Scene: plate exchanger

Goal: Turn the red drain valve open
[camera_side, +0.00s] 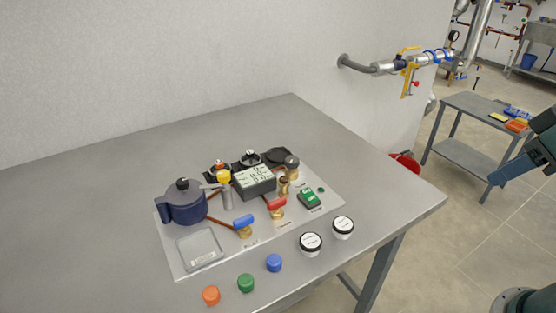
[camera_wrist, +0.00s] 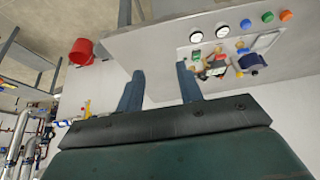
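A small valve with a red handle (camera_side: 277,204) on a brass body stands on the light panel on the bench, between a blue-handled valve (camera_side: 243,221) and a green box (camera_side: 309,198). In the wrist view the red handle (camera_wrist: 220,57) is tiny, and its exact angle cannot be told. My gripper (camera_side: 498,178) is at the right edge of the side view, far right of the panel and beyond the bench edge. In the wrist view my gripper (camera_wrist: 159,70) has its two fingers wide apart, with nothing between them.
A dark blue pot (camera_side: 181,203), a display box (camera_side: 254,181), two round gauges (camera_side: 311,243) and several coloured caps (camera_side: 274,263) crowd the bench. A wall pipe (camera_side: 385,68) carries yellow and small red parts. A red bucket (camera_wrist: 81,51) stands below. The bench's left is bare.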

